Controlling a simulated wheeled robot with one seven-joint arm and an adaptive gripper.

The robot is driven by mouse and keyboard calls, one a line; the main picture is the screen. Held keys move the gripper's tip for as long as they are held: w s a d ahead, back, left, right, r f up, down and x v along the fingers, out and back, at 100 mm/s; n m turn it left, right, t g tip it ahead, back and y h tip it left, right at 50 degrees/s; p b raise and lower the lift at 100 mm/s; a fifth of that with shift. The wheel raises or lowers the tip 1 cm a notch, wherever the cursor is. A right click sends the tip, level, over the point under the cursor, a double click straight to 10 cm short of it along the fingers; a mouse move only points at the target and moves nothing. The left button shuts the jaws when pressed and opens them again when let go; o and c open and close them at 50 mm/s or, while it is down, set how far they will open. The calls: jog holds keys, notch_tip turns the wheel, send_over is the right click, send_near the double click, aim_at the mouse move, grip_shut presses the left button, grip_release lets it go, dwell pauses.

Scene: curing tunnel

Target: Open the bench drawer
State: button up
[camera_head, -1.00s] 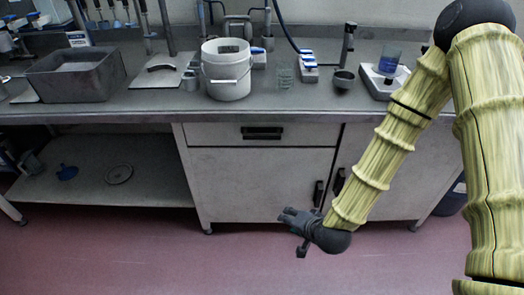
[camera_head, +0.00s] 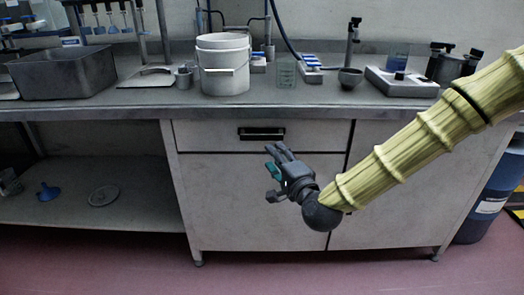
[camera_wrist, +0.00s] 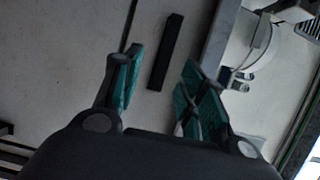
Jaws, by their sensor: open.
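The bench drawer (camera_head: 215,137) is a grey front under the worktop and looks closed. Its black bar handle (camera_head: 261,134) sits mid-front. In the wrist view the handle (camera_wrist: 167,50) lies ahead of my gripper, between the lines of its two fingers and apart from them. My gripper (camera_head: 273,158) is just below and slightly right of the handle in the head view, with its fingers pointing up towards it. In the wrist view my gripper (camera_wrist: 160,82) is open and empty, with teal pads facing each other.
A cupboard door (camera_head: 240,205) is below the drawer. On the worktop (camera_head: 150,101) above stand a white bucket (camera_head: 224,75), a glass beaker (camera_head: 286,74) and a dark bowl (camera_head: 350,79). An open shelf (camera_head: 130,205) is at left, and a blue drum (camera_head: 490,200) at right.

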aim_at(263, 138)
jog(key=b+x, duration=0.1)
jog(key=x, duration=0.6)
jog(key=r+b+x, duration=0.1)
jog(key=x, duration=0.3)
jog(key=shift+r+b, duration=0.1)
jog(key=shift+b, duration=0.2)
grip_shut()
